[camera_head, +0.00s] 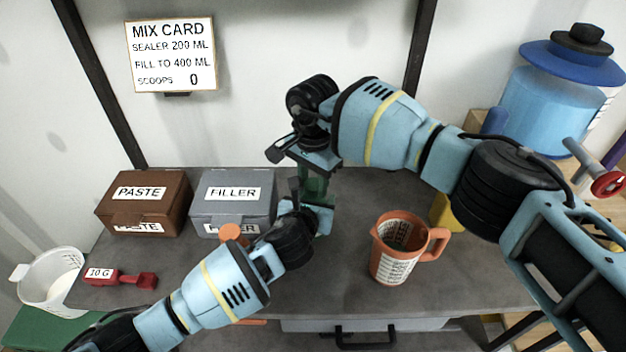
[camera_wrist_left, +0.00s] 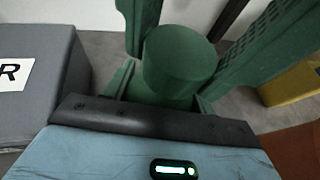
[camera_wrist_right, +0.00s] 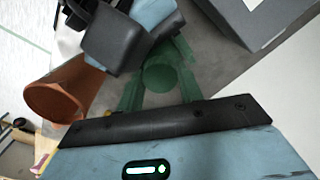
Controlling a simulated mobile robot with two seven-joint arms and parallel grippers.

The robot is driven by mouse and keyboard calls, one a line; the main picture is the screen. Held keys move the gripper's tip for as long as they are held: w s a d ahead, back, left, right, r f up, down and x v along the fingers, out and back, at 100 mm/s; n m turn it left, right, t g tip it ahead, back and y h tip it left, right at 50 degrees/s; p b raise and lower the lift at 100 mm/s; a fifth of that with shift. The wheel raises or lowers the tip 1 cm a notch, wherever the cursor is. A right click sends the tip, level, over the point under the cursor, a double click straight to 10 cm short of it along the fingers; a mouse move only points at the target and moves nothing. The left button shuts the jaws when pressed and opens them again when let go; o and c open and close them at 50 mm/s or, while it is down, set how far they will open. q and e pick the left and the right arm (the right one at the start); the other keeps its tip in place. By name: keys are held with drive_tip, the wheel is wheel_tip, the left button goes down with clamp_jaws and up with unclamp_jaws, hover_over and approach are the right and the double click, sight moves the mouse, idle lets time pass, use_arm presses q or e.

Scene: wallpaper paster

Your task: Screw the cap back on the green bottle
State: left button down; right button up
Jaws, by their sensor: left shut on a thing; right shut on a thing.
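The green bottle (camera_head: 315,187) stands upright between my two grippers, mostly hidden by them in the head view. My left gripper (camera_head: 312,212) is low and shut on the bottle, whose green body (camera_wrist_left: 180,65) fills the middle of the left wrist view. My right gripper (camera_head: 308,160) is directly above, pointing down and shut on a round green piece (camera_wrist_right: 162,75), which appears to be the cap. The contact between cap and bottle neck is hidden, so I cannot tell whether they are threaded together.
The brown PASTE box (camera_head: 145,205) and grey FILLER box (camera_head: 225,203) stand left of the bottle. An orange jug (camera_head: 392,265) stands to the right. A red scoop (camera_head: 120,278) and white bucket (camera_head: 48,285) are at far left. Grey bench (camera_head: 345,285) is clear in front.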

drive_tip(key=o, duration=1.1)
drive_tip(key=shift+r, duration=2.25)
drive_tip(key=shift+c, duration=0.5)
drive_tip(key=shift+r+n, duration=1.75)
drive_tip(key=shift+n, duration=0.05)
drive_tip(key=shift+f, duration=0.1)
